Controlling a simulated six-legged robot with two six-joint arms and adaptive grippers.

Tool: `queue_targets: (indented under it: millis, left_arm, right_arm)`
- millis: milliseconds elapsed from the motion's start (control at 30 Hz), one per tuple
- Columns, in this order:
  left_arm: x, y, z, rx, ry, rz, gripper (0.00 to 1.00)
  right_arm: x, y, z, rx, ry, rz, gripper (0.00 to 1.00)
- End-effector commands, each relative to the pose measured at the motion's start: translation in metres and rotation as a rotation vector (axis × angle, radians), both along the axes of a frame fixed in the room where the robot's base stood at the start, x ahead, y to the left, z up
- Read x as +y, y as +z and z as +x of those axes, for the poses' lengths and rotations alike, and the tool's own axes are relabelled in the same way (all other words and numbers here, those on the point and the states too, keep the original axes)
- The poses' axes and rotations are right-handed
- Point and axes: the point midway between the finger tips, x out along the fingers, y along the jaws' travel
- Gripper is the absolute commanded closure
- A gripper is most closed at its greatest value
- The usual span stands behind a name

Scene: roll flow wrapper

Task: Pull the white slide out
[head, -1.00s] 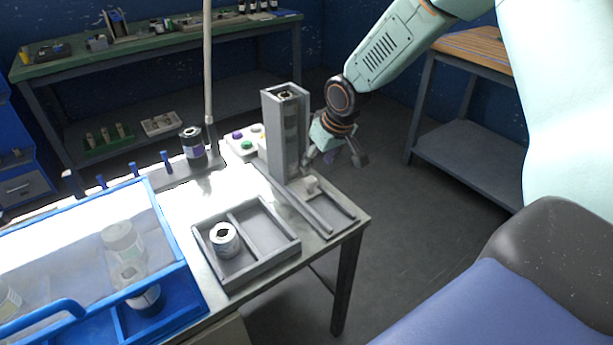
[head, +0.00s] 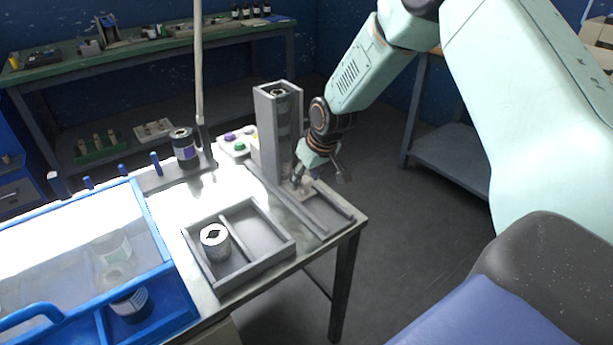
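The white slide (head: 305,186) shows as a small pale block low at the foot of the grey upright magazine (head: 266,130), between the rails of a grey channel. My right gripper (head: 318,177) is just above and beside it. Its fingers look spread, one close to the slide and the other out to the right. Whether the near finger touches the slide I cannot tell. Part of the slide is hidden by the gripper and the magazine. A roll (head: 279,93) shows in the magazine's top. My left gripper is not in view.
A grey divided tray (head: 262,276) holds a white roll (head: 215,242). A blue-framed clear cover (head: 148,222) is at the left. A button box (head: 236,141), a dark roll (head: 184,148) and a thin post (head: 198,80) stand behind. Open floor lies right of the table.

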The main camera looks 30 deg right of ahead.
Motion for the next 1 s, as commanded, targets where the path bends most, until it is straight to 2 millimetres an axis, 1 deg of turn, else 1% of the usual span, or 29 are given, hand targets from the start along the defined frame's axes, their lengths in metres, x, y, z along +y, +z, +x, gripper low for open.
queue_targets:
  millis: [33,67,533,1000]
  left_arm:
    - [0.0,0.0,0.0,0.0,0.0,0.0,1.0]
    - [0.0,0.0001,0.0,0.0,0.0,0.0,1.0]
    - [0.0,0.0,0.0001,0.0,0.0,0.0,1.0]
    - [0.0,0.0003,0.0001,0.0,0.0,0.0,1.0]
  right_arm:
    - [0.0,0.0001,0.0,0.0,0.0,0.0,0.58]
    - [0.0,0.0001,0.0,0.0,0.0,0.0,0.61]
    - [0.0,-0.0002,-0.0002,0.0,-0.001,0.0,1.0]
    - [0.0001,-0.0005,-0.0006,0.001,-0.001,0.0,1.0]
